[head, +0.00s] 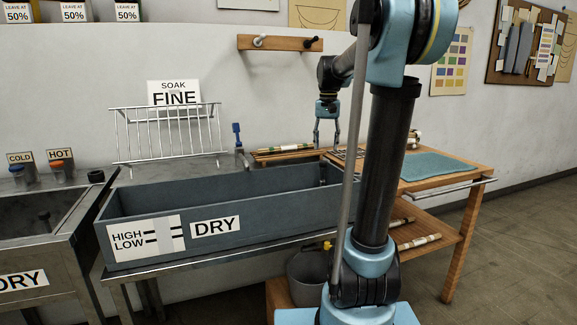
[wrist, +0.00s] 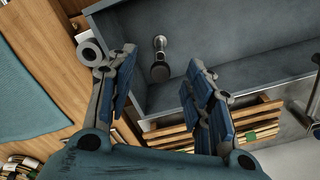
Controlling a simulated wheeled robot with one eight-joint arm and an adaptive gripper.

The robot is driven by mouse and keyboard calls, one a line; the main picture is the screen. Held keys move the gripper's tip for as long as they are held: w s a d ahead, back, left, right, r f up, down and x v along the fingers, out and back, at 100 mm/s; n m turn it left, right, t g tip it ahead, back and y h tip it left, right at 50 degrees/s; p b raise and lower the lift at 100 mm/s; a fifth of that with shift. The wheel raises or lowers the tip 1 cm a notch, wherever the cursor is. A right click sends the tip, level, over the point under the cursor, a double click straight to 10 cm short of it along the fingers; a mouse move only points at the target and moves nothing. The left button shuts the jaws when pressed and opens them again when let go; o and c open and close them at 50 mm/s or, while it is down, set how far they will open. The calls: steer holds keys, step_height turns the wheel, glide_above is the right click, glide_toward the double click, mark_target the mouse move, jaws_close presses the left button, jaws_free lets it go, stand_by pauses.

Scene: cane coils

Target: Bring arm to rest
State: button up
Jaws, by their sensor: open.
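My gripper (head: 327,140) hangs from my arm above the right end of the grey trough, near the wooden side table, with its fingers pointing down. In the wrist view my gripper (wrist: 160,95) shows two blue-padded fingers set wide apart. It is open with nothing between the fingers. The arm's thick black column and light-blue joints stand in front of the table in the head view.
A long grey trough (head: 265,214) labelled DRY holds a dark upright plug (wrist: 160,62). A wire rack (head: 165,135) stands behind it. A bucket (head: 308,275) sits below. Floor at right is clear.

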steer(key=s+f+n+t, duration=0.1)
steer(key=s+f, duration=1)
steer(key=s, duration=0.4)
steer(key=s+f+n+t, duration=0.1)
steer(key=s+f+n, duration=0.1)
steer(key=s+f, duration=1)
steer(key=s, duration=0.3)
steer(key=shift+s+f, duration=0.3)
steer(key=shift+s, duration=0.05)
